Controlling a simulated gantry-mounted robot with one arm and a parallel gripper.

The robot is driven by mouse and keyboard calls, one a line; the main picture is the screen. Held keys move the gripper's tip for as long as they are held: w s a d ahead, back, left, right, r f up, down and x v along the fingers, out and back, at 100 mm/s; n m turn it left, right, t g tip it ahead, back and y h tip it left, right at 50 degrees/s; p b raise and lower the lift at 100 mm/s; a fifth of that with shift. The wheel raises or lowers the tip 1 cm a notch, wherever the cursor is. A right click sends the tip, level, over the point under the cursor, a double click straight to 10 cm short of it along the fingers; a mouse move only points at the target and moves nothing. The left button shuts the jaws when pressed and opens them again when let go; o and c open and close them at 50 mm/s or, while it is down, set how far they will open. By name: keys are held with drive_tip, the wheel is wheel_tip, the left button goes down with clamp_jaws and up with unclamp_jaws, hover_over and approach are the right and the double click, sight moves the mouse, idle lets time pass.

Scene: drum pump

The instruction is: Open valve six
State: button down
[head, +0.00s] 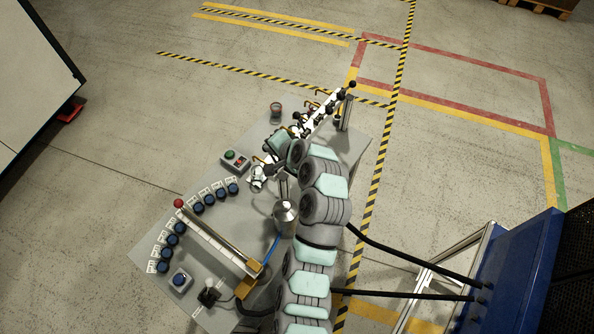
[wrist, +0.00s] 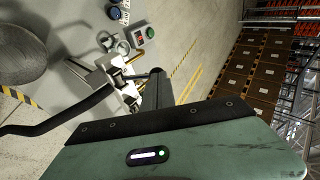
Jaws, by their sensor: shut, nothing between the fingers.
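A white valve manifold (head: 321,112) with several black-knobbed levers runs diagonally along the back of the grey table (head: 351,146). In the wrist view the manifold (wrist: 97,77) shows at the left centre, with a black ball knob (wrist: 157,72) beside it. I cannot read any valve numbers, so I cannot tell which one is valve six. My gripper (head: 275,151) is over the near part of the manifold, shut and empty. My own arm hides part of the row. The fingertips are not clear in either view, and I cannot tell whether they touch a lever.
A box with green and red buttons (head: 236,161) stands left of the manifold. Several labelled blue buttons (head: 198,208) form an arc. A blue cabinet (head: 512,274) stands at right.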

drive_tip(key=shift+s+f, duration=0.1)
drive_tip(key=shift+f, duration=0.05)
drive_tip(key=w+r+p+v, duration=0.1)
drive_tip(key=p+v, duration=0.1)
drive_tip(key=v, duration=1.2)
drive_tip(key=shift+a, duration=0.3)
